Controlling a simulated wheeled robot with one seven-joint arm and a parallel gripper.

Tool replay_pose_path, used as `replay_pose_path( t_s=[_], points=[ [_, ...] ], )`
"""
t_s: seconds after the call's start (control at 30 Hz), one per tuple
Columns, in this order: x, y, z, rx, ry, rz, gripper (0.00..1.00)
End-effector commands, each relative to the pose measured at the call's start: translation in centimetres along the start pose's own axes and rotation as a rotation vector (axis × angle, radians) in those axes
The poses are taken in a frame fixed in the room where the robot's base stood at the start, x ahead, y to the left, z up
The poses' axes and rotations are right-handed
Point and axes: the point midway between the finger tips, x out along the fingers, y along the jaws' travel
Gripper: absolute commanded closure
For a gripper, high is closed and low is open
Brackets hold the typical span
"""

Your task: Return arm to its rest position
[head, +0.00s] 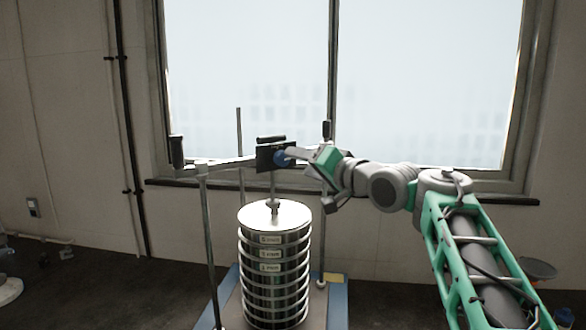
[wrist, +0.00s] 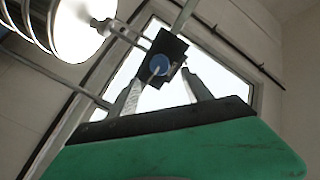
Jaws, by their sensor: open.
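My gripper (head: 296,155) is at the sieve shaker's top clamp, with the arm reaching in from the right. In the wrist view the two fingers of my gripper (wrist: 162,80) are apart, with nothing gripped. A blue round knob (wrist: 160,65) on a black clamp block (wrist: 168,47) shows in the gap between them. I cannot tell whether the fingertips touch the block. In the head view the blue knob (head: 280,157) sits right at the fingertips, on the front of the black block (head: 268,155).
The sieve stack (head: 275,265) stands below the clamp, on a blue-edged base (head: 338,305). Upright rods (head: 208,250) and a crossbar (head: 222,164) surround it. A window (head: 430,80) and wall are behind. A dark round dish (head: 538,268) is at the right.

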Motion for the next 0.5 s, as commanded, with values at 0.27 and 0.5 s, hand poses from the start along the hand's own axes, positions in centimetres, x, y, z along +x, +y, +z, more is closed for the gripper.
replay_pose_path(
  t_s=[0.27, 0.5],
  points=[
    [-0.7, 0.0, 0.0, 0.001, -0.001, 0.001, 0.42],
    [-0.7, 1.8, 1.0, -0.2, -0.053, 0.067, 0.42]
  ],
)
